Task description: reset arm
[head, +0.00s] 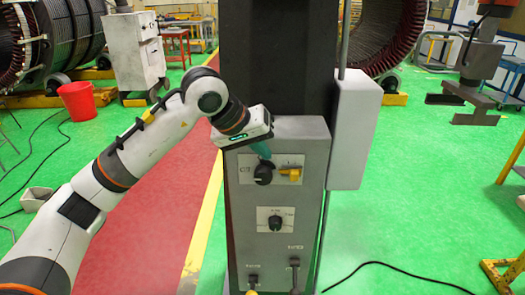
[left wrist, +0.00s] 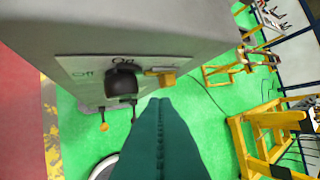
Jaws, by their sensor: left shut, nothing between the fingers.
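My left arm reaches in from the left in the head view. My left gripper (head: 262,150) is at the upper front of the grey control box (head: 311,152), just above a black rotary knob (head: 263,174). In the left wrist view its teal fingers (left wrist: 160,103) are pressed together and empty. There the black knob (left wrist: 122,84), with On and Off labels, and a yellow part (left wrist: 160,74) lie just beyond the fingertips. I see no clear contact with either. My right gripper is in neither view.
A second knob (head: 275,222) and two levers (head: 294,266) sit lower on the box. A dark column rises behind it, with a grey side box (head: 355,130) on the right. A red bucket (head: 77,101) stands back left. Green floor is open to the right.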

